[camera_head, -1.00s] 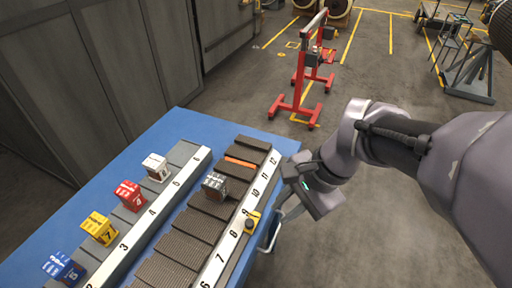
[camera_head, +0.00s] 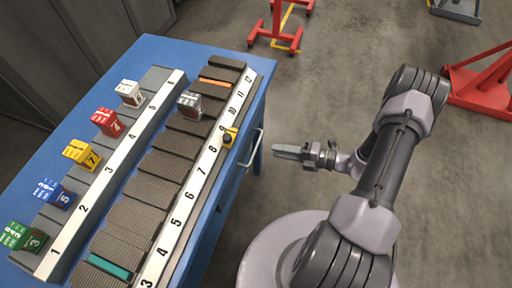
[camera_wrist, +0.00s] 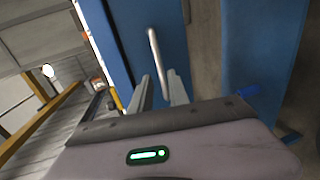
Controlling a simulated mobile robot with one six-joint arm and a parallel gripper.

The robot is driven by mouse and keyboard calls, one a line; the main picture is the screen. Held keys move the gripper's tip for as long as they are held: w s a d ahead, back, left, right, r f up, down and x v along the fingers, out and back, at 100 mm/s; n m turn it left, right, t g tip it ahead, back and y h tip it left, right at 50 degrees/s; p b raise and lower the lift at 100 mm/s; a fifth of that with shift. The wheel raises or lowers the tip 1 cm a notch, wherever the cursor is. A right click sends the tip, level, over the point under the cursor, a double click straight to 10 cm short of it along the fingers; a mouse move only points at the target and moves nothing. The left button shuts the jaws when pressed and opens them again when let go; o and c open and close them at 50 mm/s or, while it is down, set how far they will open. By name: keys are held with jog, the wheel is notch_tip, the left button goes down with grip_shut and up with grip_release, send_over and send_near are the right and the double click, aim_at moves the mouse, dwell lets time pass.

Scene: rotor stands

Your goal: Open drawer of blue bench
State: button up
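The blue bench (camera_head: 153,52) stands at the left in the head view. Its drawer front (camera_wrist: 158,28) is a blue panel in the wrist view and looks closed. A pale bar handle (camera_head: 256,150) sticks out from the bench's right side. The handle (camera_wrist: 155,52) also shows in the wrist view, just beyond the fingertips. My gripper (camera_head: 285,152) is right of the handle in the head view, pointing at it with a small gap. In the wrist view my gripper (camera_wrist: 160,90) has its two fingers apart, with nothing held between them.
On the bench are numbered racks with dark pads and coloured number blocks, such as a red block (camera_head: 107,122) and a yellow block (camera_head: 81,154). A yellow item (camera_head: 229,137) sits at the edge above the handle. Red stands (camera_head: 485,88) are on the floor.

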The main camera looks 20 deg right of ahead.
aim_at(256, 146)
jog(key=b+x, duration=0.1)
jog(key=x, duration=0.8)
jog(key=shift+b, duration=0.35)
jog(key=shift+r, duration=0.1)
grip_shut()
jog(key=shift+s, duration=0.1)
dwell(0.6)
